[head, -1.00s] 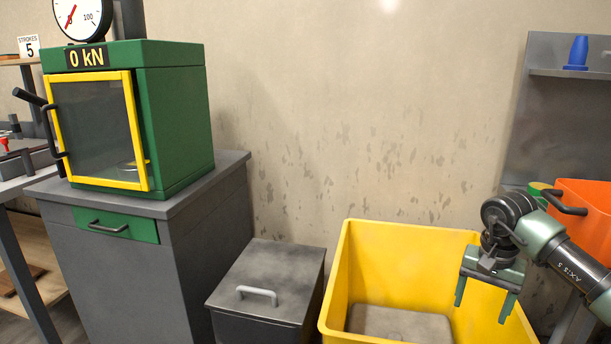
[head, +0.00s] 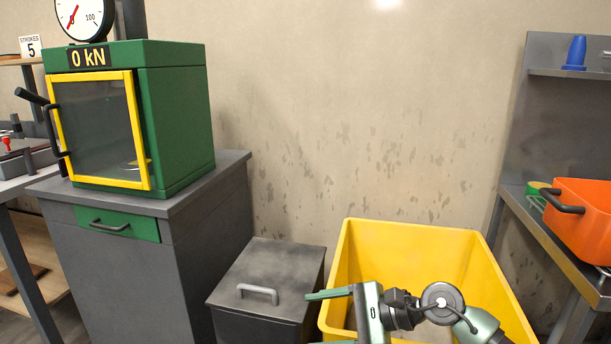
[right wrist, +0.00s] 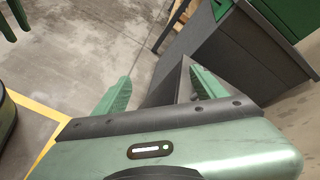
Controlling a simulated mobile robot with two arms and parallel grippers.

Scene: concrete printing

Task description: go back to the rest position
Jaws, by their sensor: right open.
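My right gripper (head: 312,318) is low in the head view, in front of the yellow bin's near left part, with its fingers pointing left. In the right wrist view its two green fingers (right wrist: 160,82) stand apart with nothing between them. The lower finger is largely cut off by the bottom edge of the head view. My left gripper is not in the head view. Two green prongs at the top left corner of the right wrist view look like gripper fingers, but too little shows to tell their state.
A yellow bin (head: 480,290) stands beside a grey lidded box (head: 268,270). An orange container (head: 585,220) stands on the right bench. The right wrist view shows open floor (right wrist: 75,50).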

